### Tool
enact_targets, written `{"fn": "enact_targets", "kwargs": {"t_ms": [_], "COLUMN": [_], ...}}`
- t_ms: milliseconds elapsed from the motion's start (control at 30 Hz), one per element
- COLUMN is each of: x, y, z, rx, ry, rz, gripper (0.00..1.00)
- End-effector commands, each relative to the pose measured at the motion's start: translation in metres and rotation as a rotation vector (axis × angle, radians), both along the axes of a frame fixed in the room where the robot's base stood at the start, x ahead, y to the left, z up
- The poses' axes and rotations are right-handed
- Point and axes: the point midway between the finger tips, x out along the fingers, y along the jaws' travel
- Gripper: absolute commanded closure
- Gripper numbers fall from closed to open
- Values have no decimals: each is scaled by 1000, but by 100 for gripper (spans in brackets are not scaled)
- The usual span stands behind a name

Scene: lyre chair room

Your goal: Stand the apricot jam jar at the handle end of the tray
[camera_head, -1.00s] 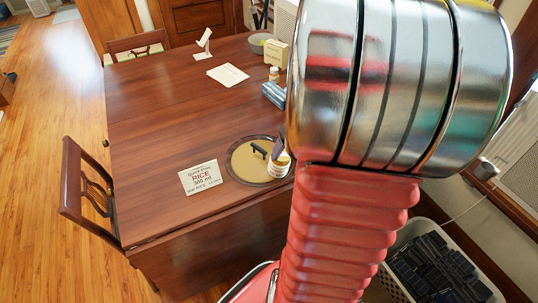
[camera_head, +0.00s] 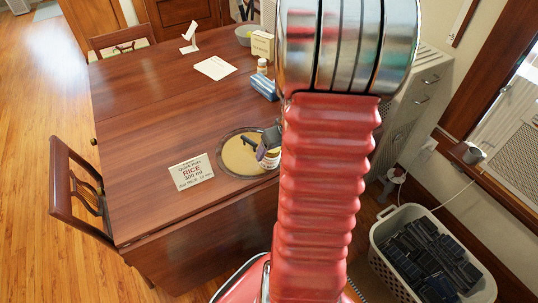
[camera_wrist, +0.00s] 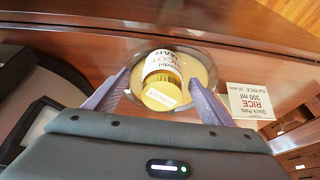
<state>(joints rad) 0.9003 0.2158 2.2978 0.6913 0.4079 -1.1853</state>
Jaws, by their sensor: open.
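The jam jar (camera_head: 268,159), with a pale label and yellow lid, stands at the right side of the round tray (camera_head: 222,160). In the wrist view, the jar (camera_wrist: 161,88) shows its lid towards me, and part of its lettering is legible. The tray (camera_wrist: 207,66) has a shiny rim and a tan floor. A short dark bar (camera_head: 250,143), perhaps the handle, is left of the jar. My gripper (camera_wrist: 160,80) is open, with a purple finger on each side of the jar. In the head view my arm hides most of the gripper.
A rice sign (camera_head: 191,171) lies left of the tray; it also shows in the wrist view (camera_wrist: 250,101). A blue box (camera_head: 264,87), small bottle (camera_head: 262,66) and paper (camera_head: 215,68) are farther back. A basket (camera_head: 385,254) stands on the floor at right.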

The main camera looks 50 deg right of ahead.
Motion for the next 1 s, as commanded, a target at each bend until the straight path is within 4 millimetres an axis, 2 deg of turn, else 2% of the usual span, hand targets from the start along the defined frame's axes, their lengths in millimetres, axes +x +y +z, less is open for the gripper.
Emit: {"fn": "enact_targets", "kwargs": {"t_ms": [100,567,1000], "x": [2,5,22], "y": [0,0,2], "z": [-6,-12,-51], "rx": [0,2,2], "ry": [1,2,2], "rz": [0,0,0], "gripper": [24,24,24]}}
